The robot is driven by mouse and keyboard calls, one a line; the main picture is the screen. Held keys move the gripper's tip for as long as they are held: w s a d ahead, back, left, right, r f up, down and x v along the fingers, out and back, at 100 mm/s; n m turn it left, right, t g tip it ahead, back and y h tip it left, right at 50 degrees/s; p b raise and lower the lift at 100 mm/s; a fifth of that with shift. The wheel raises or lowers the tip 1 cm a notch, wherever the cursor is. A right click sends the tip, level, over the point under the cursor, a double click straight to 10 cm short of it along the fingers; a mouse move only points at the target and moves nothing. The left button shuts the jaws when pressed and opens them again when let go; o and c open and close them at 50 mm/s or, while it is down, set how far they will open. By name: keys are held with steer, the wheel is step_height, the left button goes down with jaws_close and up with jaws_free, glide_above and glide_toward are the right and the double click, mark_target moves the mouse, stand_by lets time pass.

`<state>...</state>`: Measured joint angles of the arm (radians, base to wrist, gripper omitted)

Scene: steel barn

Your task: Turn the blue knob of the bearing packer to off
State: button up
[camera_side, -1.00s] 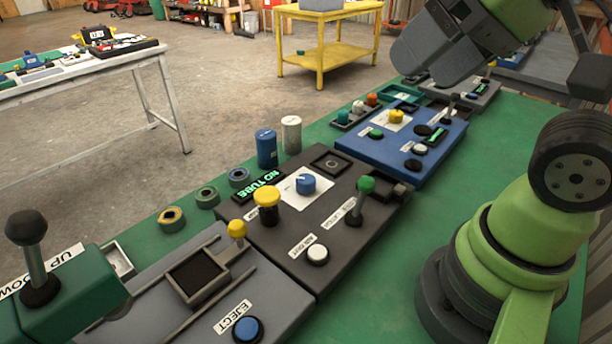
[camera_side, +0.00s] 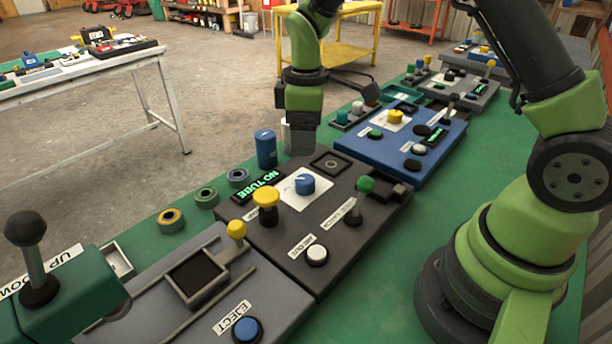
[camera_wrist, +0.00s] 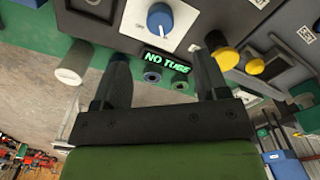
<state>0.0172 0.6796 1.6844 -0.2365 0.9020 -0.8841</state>
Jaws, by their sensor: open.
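The blue knob (camera_side: 304,184) sits on a white dial plate (camera_side: 290,199) on the dark grey bearing packer (camera_side: 330,241). In the wrist view the blue knob (camera_wrist: 160,20) is at the top, beyond the fingertips and between their lines. The green "NO TUBE" display (camera_wrist: 167,63) is beside the plate. My gripper (camera_wrist: 160,70) is open and empty, its two dark fingers apart. In the side view my gripper (camera_side: 303,140) hangs above and behind the knob, near the packer's back edge, touching nothing that I can see.
A yellow mushroom button (camera_side: 266,197), a green-topped lever (camera_side: 365,187) and a white button (camera_side: 317,255) stand around the knob. A blue cylinder (camera_side: 266,149) and a white cylinder (camera_side: 285,138) stand behind the packer. A blue panel (camera_side: 430,143) lies to the right.

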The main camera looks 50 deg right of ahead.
mark_target(306, 179)
step_height(306, 179, down, 10)
steer(key=shift+f, duration=0.1)
stand_by(0.4)
steer(key=c, duration=0.9)
